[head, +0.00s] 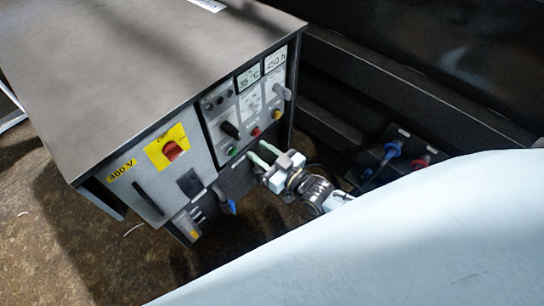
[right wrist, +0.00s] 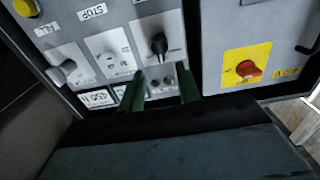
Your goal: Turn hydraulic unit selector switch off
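The hydraulic unit, a grey cabinet (head: 120,70), has a control panel on its front. A black selector knob (head: 229,130) sits on the panel; it shows in the right wrist view (right wrist: 158,43) with its handle near vertical. A grey knob (head: 282,91) is on the panel's right and shows in the right wrist view (right wrist: 62,70). A red rotary switch (head: 172,151) on a yellow plate is left of the panel. My left gripper is out of view.
Green (head: 232,150), red (head: 256,132) and yellow (head: 277,114) buttons line the panel's lower edge. Blue and red hose couplings (head: 392,150) stand at right. Blue and yellow fittings lie low on the cabinet front. The floor left of the cabinet is mostly clear.

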